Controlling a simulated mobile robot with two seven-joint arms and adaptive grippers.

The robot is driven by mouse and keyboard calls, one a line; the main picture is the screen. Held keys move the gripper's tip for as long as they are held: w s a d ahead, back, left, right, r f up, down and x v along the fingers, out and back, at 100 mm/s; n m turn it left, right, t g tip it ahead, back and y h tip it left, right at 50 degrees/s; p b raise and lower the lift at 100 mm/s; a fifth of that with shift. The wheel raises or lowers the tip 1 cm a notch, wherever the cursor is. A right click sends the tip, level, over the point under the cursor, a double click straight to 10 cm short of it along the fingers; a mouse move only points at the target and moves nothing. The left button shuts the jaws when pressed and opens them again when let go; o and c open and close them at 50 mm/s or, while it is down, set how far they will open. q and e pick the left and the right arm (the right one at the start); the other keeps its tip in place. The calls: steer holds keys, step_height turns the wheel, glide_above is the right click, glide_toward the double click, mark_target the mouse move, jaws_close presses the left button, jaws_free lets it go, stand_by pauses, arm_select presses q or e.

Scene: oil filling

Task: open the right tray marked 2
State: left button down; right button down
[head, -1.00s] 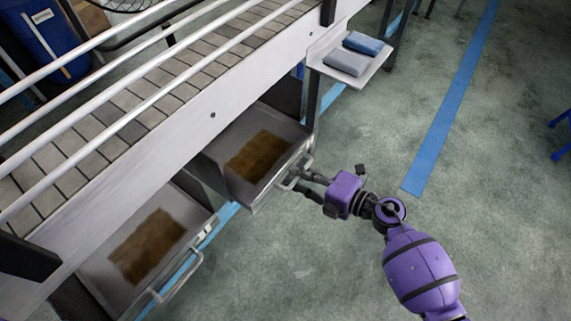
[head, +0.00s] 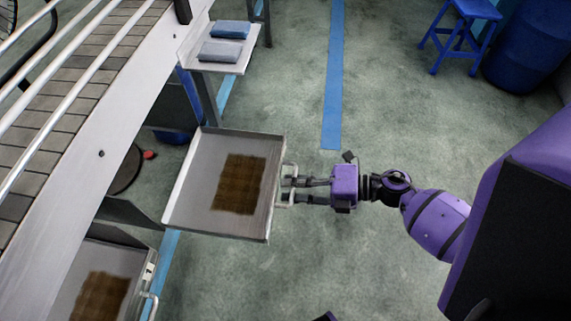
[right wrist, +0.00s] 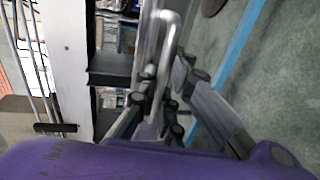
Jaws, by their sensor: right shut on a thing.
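The right tray (head: 181,207) is a grey metal drawer with a brown stained patch on its floor. In the head view it sticks far out from under the conveyor, its inside open to view. My right gripper (head: 289,190) is shut on the tray's metal handle (head: 290,168) at its outer side. In the right wrist view the fingers (right wrist: 158,98) close around the handle bar (right wrist: 167,45). No number 2 can be read on the tray. My left gripper is not in view.
A second tray (head: 68,262), also partly out, shows at the lower left below the conveyor (head: 70,110). A shelf (head: 243,60) with two blue-grey blocks (head: 226,40) juts out beyond the right tray. A blue stool (head: 460,35) stands far right. The floor (head: 300,270) around my arm is clear.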

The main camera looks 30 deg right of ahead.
steer(key=c, duration=1.8)
jaws_free()
steer(key=shift+c, duration=0.2)
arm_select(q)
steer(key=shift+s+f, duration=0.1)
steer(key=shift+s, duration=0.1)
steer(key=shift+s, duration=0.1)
arm_select(e)
steer(key=v, duration=1.2)
